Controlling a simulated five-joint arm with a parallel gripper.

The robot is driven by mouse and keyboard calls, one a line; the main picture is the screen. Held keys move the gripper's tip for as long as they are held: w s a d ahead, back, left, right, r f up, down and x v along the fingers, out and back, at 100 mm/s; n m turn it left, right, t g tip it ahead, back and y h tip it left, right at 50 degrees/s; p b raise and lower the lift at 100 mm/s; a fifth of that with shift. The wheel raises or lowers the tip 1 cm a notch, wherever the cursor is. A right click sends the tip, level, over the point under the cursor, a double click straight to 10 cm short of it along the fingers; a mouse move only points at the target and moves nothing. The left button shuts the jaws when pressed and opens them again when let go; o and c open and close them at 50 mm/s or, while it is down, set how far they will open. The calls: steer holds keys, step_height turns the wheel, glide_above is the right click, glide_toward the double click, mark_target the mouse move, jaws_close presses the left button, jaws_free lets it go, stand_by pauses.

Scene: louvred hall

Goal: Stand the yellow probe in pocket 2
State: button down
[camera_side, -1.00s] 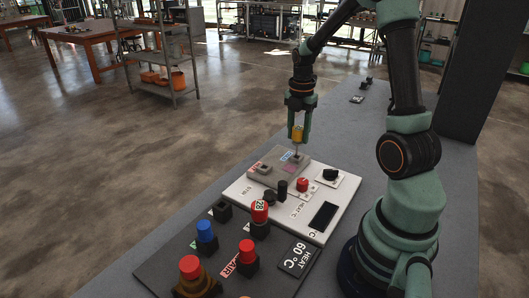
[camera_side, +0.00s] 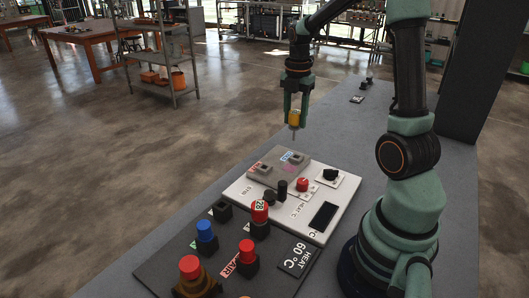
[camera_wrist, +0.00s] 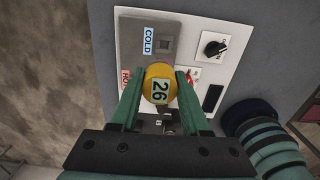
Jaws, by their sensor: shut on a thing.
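My gripper (camera_side: 294,115) is shut on the yellow probe (camera_side: 294,119) and holds it upright, its thin grey tip pointing down and clear above the grey block (camera_side: 272,158). In the wrist view, the probe's yellow head (camera_wrist: 151,72), numbered 26, sits between my fingers. The block has two square pockets. The pocket by the blue COLD label (camera_wrist: 148,40) is empty in the wrist view (camera_wrist: 165,44). The other pocket, by the red HOT label (camera_wrist: 124,78), shows in the side view (camera_side: 265,168). I cannot read a pocket number.

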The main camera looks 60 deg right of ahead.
steer(key=w+a+n, duration=0.3)
steer(key=w+a, duration=0.2)
steer(key=a, duration=0.8)
steer(key=n, duration=0.3)
glide_above(223, 211)
steer(key=w+d, duration=0.1)
steer(key=w, duration=0.1)
steer(key=shift+s+d+f, duration=0.1)
steer(key=shift+d+f, duration=0.05)
steer(key=shift+f, duration=1.3)
steer(key=shift+s+d+f, duration=0.1)
steer(key=shift+f, duration=1.3)
steer(key=shift+f, duration=0.2)
steer(key=shift+f, duration=1.8)
steer(key=shift+c, duration=1.5)
jaws_free()
